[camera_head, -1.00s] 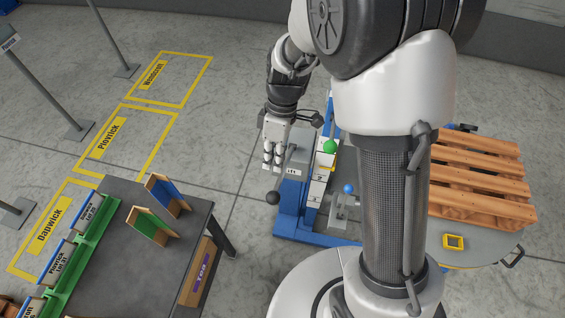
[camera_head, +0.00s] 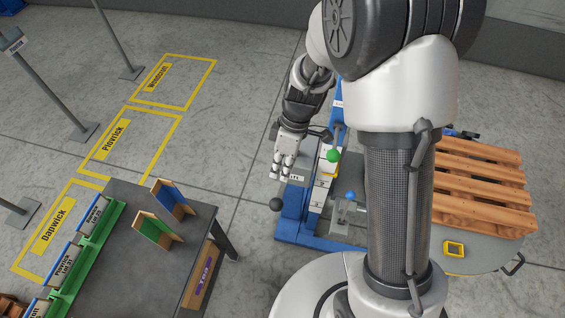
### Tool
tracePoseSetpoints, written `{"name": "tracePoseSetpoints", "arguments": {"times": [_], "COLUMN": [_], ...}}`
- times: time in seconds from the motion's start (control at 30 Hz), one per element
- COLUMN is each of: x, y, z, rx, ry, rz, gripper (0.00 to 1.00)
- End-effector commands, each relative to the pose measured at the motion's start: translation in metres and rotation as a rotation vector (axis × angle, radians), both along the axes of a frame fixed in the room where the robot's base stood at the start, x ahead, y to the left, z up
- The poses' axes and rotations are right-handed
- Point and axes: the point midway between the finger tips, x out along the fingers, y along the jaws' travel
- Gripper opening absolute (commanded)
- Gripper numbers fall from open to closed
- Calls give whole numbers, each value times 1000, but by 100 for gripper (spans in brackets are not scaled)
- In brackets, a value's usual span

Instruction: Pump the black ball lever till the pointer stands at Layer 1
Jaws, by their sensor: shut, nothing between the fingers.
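The black ball lever (camera_head: 276,204) sticks out at the left of the blue lift stand (camera_head: 297,226), low down. My gripper (camera_head: 282,178) is shut and empty. It appears in front of the stand's left side, above the black ball in the picture and apart from it. A white scale with numbered plates (camera_head: 319,194) runs up the stand. A small yellow part (camera_head: 332,172), perhaps the pointer, shows beside its upper plates. It is too small to tell which layer it marks.
A green ball (camera_head: 333,155) and a blue ball (camera_head: 350,195) sit on the same stand. A wooden pallet (camera_head: 480,185) rests on a round table at right. A dark table (camera_head: 195,218) with blue and green holders stands at left. The floor between is clear.

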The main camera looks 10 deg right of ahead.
Motion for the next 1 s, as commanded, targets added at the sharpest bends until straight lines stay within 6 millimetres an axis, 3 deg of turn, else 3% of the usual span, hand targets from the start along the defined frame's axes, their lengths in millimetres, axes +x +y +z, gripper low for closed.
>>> {"name": "tracePoseSetpoints", "arguments": {"times": [0.2, 0.4, 0.6, 1.0], "x": [-11, -17, -19, -19], "y": [11, 17, 19, 20], "z": [-46, -74, -85, -86], "rx": [-1, -1, -1, 0], "ry": [6, 4, 1, 0], "rz": [1, 0, -1, -1], "gripper": [0, 0, 0, 0]}}
